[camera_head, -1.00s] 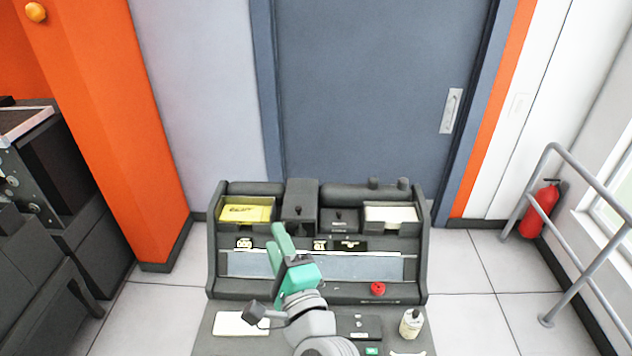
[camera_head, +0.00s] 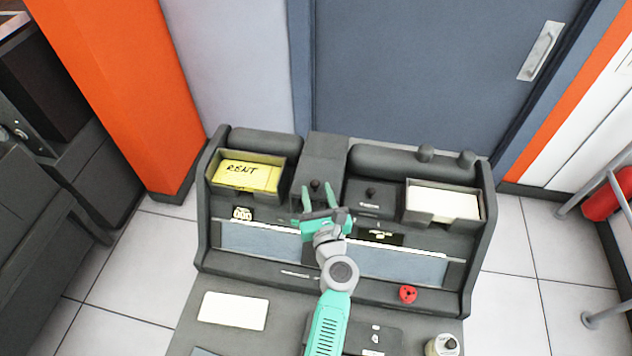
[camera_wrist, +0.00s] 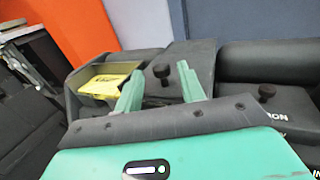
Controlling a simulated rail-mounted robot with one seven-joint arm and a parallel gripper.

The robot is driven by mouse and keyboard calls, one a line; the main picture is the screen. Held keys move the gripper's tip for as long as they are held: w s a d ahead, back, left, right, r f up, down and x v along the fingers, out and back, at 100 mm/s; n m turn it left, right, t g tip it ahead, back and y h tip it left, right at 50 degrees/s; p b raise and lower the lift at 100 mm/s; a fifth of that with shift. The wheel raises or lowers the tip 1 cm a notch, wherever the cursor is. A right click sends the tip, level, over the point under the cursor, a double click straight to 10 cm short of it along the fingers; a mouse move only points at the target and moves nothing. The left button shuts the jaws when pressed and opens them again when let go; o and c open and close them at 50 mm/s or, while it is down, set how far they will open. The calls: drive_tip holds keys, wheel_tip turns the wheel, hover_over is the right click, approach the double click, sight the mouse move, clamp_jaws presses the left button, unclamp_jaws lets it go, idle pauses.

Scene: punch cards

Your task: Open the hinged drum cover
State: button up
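The punch machine has two dark knobbed parts near its middle; I cannot tell for sure which is the drum cover. The taller box-shaped cover (camera_head: 325,155) has a black knob (camera_head: 316,185) low on its front. A smaller lid (camera_head: 370,197) with its own knob sits to its right. Both look shut. My gripper (camera_head: 320,197) is open, with green fingers pointing at the taller cover. In the wrist view, that cover's knob (camera_wrist: 161,72) shows between the fingertips (camera_wrist: 160,85), apparently beyond them. I see no clear contact.
A yellow card tray (camera_head: 248,175) stands left of the cover and a white card tray (camera_head: 440,203) stands right. A red knob (camera_head: 408,294) is on the front ledge. A bottle (camera_head: 442,345) and a white card (camera_head: 234,310) are on the desk.

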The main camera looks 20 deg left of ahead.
sight(316, 187)
drive_tip(key=b+x, duration=0.1)
drive_tip(key=x, duration=0.2)
drive_tip(key=shift+w+a, duration=0.2)
drive_tip(key=shift+w, duration=0.1)
